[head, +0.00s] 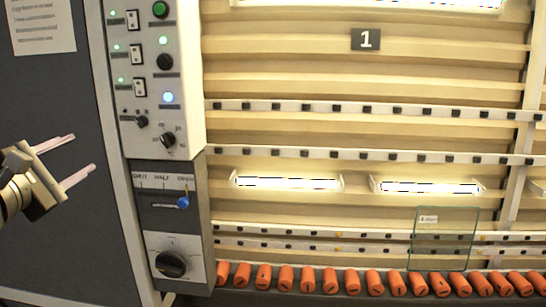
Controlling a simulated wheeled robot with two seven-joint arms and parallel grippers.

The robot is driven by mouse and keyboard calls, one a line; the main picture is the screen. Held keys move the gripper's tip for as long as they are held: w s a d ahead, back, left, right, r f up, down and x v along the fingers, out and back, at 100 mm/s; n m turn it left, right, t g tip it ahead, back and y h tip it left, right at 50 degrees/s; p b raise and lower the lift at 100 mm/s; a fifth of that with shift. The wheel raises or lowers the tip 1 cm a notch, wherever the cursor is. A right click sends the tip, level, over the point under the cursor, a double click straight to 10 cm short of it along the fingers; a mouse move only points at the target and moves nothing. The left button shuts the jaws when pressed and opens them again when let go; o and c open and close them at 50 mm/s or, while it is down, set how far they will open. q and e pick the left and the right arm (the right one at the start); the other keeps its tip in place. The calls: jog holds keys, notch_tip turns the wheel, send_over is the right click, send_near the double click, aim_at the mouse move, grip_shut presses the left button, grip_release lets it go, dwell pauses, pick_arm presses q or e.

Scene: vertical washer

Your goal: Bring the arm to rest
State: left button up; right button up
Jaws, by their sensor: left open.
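My left gripper (73,162) is at the left edge of the head view, in front of a dark panel. Its two thin pale fingers are apart and point right, with nothing between them. It is clear of the control panel to its right. My right gripper does not show. The vertical washer (300,85) fills the right side, with pale horizontal slats and a plate marked 1.
A control panel (150,65) carries lit buttons, knobs and switches, with a blue-knobbed lever (183,202) and a large black dial (171,264) below. A glass pane (445,238) stands above a row of orange rollers (352,281). Rails with black blocks run across the washer.

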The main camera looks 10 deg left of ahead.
pick_arm(q)
jog(key=w+f+m+g+y, duration=0.1)
jog(key=w+f+m+g, duration=0.15)
jog(key=f, duration=0.75)
jog(key=w+f+m+g+y, duration=0.15)
jog(key=w+f+m, duration=0.25)
jog(key=f, duration=0.7)
jog(key=d+f+m+g+h, duration=0.15)
jog(key=d+f+m, duration=0.3)
jog(key=f, duration=0.75)
jog(key=d+f+m+g+h, duration=0.1)
jog(key=d+f+m+g, duration=0.35)
jog(key=f, duration=0.75)
jog(key=s+d+f+m+g+h, duration=0.2)
jog(key=s+d+f+m, duration=0.35)
jog(key=d+f, duration=0.85)
jog(key=s+d+f+g+h, duration=0.1)
jog(key=s+d+f, duration=0.3)
jog(key=s, duration=0.3)
jog(key=s+d+f+m+g, duration=0.1)
jog(key=s+d+f+g, duration=0.1)
jog(key=s+d+f, duration=0.2)
jog(key=s+d+f+g+h, duration=0.1)
jog(key=s+d+f, duration=0.3)
jog(key=s, duration=0.7)
jog(key=shift+d+f+m+g+h, duration=0.3)
jog(key=shift+d+f+g, duration=0.05)
jog(key=shift+f+g, duration=0.4)
